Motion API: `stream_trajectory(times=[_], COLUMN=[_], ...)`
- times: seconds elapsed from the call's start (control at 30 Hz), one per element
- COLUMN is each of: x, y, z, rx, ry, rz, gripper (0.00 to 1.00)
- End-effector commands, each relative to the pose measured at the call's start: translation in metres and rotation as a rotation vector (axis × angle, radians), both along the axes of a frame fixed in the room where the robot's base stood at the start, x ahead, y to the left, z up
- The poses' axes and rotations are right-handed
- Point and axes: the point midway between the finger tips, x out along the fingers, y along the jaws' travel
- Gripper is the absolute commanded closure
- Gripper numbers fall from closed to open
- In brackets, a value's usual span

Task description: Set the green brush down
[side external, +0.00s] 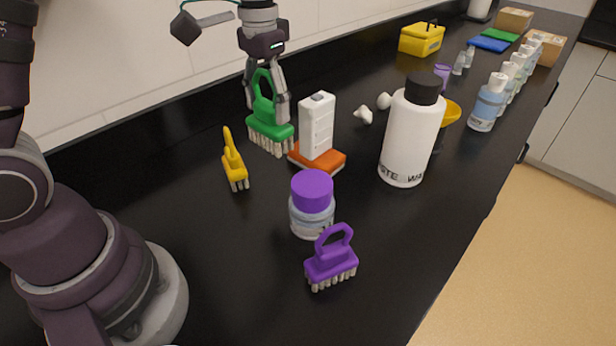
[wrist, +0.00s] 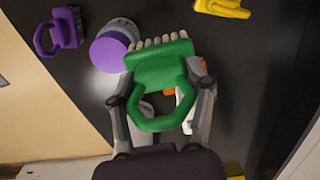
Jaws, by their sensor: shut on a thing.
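The green brush (side external: 270,125) has a loop handle and pale bristles pointing down. My gripper (side external: 267,98) is shut on its handle, one finger on each side. In the side view the brush is upright, at or just above the black counter; I cannot tell whether the bristles touch it. In the wrist view the green brush (wrist: 160,75) fills the middle, between the fingers of my gripper (wrist: 160,100).
A white box on an orange base (side external: 317,160) stands just right of the brush. A yellow brush (side external: 234,165), a purple-lidded jar (side external: 312,205), a purple brush (side external: 331,262) and a white bottle (side external: 410,135) stand nearby. The black counter (side external: 180,190) is bare at left.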

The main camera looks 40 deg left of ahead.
Motion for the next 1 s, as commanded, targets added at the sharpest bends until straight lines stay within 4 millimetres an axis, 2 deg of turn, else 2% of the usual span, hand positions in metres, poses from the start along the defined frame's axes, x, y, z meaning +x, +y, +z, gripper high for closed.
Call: stream_trajectory(times=[0.3,0.47,0.53,0.6,0.9,1.0], x=[-0.072,-0.099,-0.104,-0.107,-0.107,-0.107], y=[0.000,0.000,0.000,0.000,0.000,0.000], z=[-0.029,-0.042,-0.048,-0.062,-0.116,-0.125], rx=[0.001,0.001,0.001,0.001,0.000,0.000], ry=[0.000,-0.001,0.002,0.008,0.009,0.005], rz=[-0.003,-0.003,-0.003,-0.003,-0.003,-0.003], gripper=[0.84,0.84,0.84,0.83,0.83,0.83])
